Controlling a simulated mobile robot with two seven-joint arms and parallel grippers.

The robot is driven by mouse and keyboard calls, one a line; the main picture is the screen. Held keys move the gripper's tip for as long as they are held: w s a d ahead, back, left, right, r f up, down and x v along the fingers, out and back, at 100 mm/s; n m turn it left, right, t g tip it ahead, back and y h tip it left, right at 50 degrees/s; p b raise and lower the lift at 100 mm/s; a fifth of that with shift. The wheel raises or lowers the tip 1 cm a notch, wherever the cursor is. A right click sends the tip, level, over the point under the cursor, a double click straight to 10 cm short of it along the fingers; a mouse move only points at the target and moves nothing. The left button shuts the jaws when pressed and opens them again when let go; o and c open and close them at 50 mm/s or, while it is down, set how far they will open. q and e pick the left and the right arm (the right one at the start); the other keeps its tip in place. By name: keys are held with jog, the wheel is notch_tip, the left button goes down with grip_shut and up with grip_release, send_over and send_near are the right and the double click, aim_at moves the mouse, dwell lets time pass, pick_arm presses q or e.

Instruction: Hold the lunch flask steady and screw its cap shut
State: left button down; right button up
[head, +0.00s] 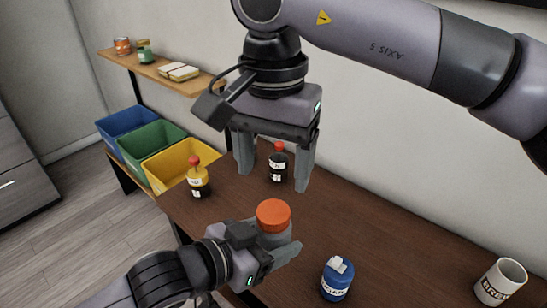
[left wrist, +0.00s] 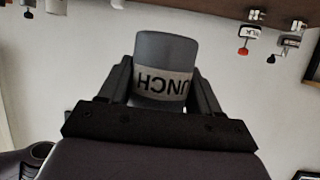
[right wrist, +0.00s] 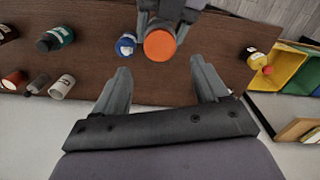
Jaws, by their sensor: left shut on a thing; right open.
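The lunch flask is grey with a pale label, seen upside down in the left wrist view (left wrist: 165,55). My left gripper (head: 285,250) is shut around the flask's body. The cap also shows from above in the right wrist view (right wrist: 160,45). My right gripper (head: 273,172) is open and empty, fingers pointing down, above and behind the cap and apart from it. I cannot tell how tightly the cap sits.
A yellow bottle (head: 198,180) and a dark bottle (head: 278,163) with red caps stand behind the flask. A blue jar (head: 337,278) is to its right, a white mug (head: 499,282) farther right. Blue, green and yellow (head: 180,163) bins stand at the left. Table between jar and mug is clear.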

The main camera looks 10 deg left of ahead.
aim_at(273, 211)
jog(key=shift+r+n, duration=0.15)
jog(key=shift+n, duration=0.45)
jog(key=shift+f, duration=4.05)
